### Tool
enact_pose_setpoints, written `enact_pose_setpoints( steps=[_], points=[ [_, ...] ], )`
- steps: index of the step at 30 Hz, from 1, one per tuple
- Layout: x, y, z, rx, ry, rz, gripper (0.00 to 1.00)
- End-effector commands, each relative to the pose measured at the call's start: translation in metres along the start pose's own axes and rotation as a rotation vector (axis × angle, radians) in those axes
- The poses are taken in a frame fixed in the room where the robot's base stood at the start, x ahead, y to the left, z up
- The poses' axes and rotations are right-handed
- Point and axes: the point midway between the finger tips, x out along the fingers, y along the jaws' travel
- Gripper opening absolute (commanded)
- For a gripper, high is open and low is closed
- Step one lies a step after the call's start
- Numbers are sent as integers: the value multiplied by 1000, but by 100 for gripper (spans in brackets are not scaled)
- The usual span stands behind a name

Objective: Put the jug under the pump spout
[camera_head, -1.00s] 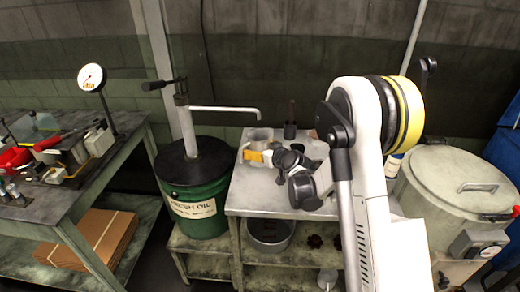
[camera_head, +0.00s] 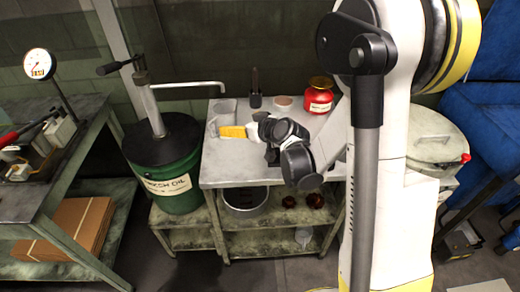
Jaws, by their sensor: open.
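The pale, translucent jug (camera_head: 223,108) stands upright on the metal table, at its back left corner. The pump spout (camera_head: 185,85) is a thin pipe running right from the green FRESH OIL drum (camera_head: 165,180). In the picture its bent tip ends just above the jug's mouth; whether it is exactly over the opening, I cannot tell. My gripper (camera_head: 217,127), with a yellow part, is open on the near side of the jug, level with its lower part. The gripper hides the jug's base, and I cannot tell whether its fingers touch the jug.
The metal table (camera_head: 230,178) has clear room at its front. A dark upright object (camera_head: 255,90), a small round tin (camera_head: 284,101) and a red can (camera_head: 318,97) stand along its back. A bowl (camera_head: 244,200) sits on the shelf below. A workbench (camera_head: 75,150) is at left.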

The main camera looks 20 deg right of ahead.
Motion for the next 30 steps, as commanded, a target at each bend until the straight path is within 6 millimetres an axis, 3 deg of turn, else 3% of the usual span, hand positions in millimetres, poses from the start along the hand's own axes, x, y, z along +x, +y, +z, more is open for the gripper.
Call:
enact_pose_setpoints(
  steps=[3,8,13,18,24,30],
  points=[
    [-39,-25,-18,18,-80,-12,97],
    [-100,-55,-25,51,-206,0,97],
    [-173,-79,-11,87,-330,49,97],
    [-239,-90,17,120,-430,124,97],
    [-282,-92,42,145,-488,194,97],
    [-290,-91,48,151,-499,211,97]
  ],
)
